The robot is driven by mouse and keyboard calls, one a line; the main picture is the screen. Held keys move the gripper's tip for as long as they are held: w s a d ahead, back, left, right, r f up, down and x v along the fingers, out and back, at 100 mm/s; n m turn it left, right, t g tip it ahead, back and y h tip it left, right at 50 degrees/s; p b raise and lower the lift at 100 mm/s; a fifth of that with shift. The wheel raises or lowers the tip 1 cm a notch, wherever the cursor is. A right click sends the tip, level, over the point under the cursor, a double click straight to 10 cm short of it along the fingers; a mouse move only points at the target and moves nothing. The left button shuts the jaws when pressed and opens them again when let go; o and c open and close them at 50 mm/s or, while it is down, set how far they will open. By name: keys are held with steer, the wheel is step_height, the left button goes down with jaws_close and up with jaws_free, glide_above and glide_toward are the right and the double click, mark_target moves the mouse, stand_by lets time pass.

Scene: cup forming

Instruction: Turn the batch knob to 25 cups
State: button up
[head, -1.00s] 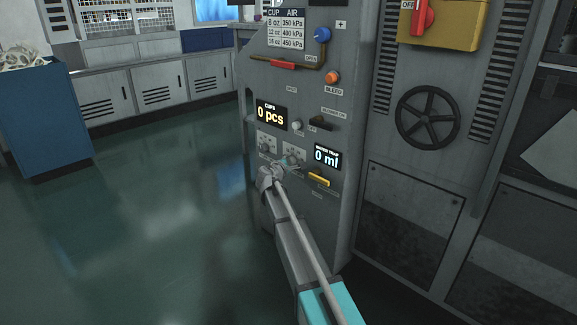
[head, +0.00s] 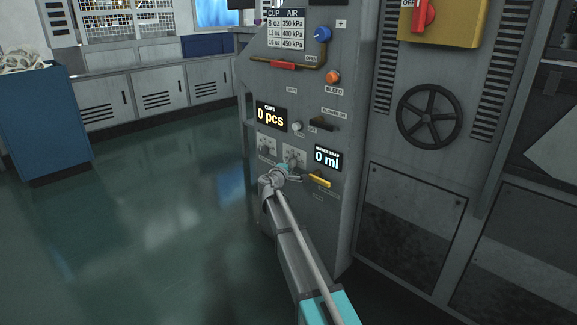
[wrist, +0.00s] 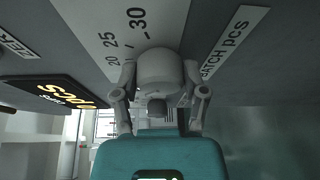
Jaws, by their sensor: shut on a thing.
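The batch knob (wrist: 160,68) is a rounded grey knob on a pale dial plate (wrist: 92,28) in the wrist view. My gripper (wrist: 160,82) has a finger on each side of it and is shut on it. Scale marks 20, 25 and 30 show past the knob, and a "BATCH pcs" label (wrist: 222,42) lies to the right. The knob's pointer is hidden, so I cannot tell its setting. In the head view my gripper (head: 289,164) is at the right-hand dial plate (head: 294,153) and covers most of its knob.
The cups display (head: 270,115) reads 0 pcs, and the water trap display (head: 327,158) reads 0 ml. A yellow lever (head: 319,181) is close to the right of my gripper. Another dial (head: 267,144) is to the left.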

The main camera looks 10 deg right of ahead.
steer(key=shift+d, duration=0.25)
steer(key=o, duration=1)
steer(key=shift+o, duration=0.8)
steer(key=shift+a, duration=0.15)
steer(key=shift+s+r, duration=0.1)
